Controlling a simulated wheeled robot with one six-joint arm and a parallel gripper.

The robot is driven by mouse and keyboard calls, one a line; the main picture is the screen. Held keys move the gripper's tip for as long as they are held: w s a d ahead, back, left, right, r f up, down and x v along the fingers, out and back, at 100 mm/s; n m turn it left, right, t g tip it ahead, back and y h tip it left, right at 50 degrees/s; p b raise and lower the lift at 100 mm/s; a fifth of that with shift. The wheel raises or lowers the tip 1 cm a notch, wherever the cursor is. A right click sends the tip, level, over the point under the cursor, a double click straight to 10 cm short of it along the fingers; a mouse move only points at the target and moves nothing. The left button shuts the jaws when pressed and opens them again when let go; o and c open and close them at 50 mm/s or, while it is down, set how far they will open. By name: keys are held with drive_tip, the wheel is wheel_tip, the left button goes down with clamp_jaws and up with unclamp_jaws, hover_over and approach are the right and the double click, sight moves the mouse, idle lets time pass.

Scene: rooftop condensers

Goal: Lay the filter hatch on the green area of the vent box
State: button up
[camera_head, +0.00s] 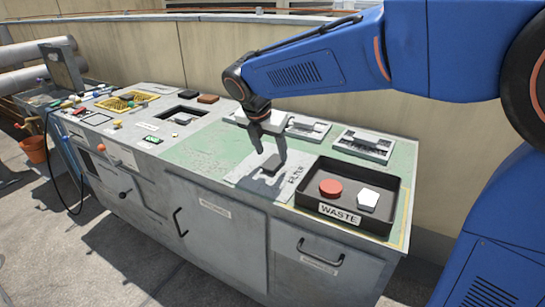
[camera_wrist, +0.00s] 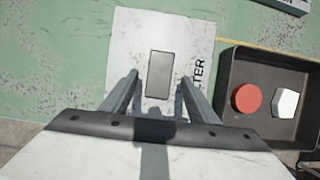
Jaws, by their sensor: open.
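The filter hatch seems to be the pale square panel (camera_head: 245,174) lettered FILTER, with a dark grey block (camera_head: 272,163) near its middle. I cannot tell whether the panel is loose or flush with the top. In the wrist view the panel (camera_wrist: 128,45) and block (camera_wrist: 160,75) lie ahead of the fingers. The green area (camera_head: 205,146) of the vent box (camera_head: 215,235) surrounds the panel. My gripper (camera_head: 270,157) points down above the block, its fingers apart and nothing held. In the wrist view my fingers (camera_wrist: 160,84) stand either side of the block's near end.
A dark tray (camera_head: 375,217) marked WASTE, right of the panel, holds a red disc (camera_head: 330,188) and a white piece (camera_head: 368,200). Grey fittings (camera_head: 364,145) line the back. Small tools and a yellow basket (camera_head: 127,102) sit far left. Green surface left of the panel is clear.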

drive_tip(key=v, duration=0.8)
drive_tip(key=shift+s+a, duration=0.1)
drive_tip(key=shift+s, duration=0.05)
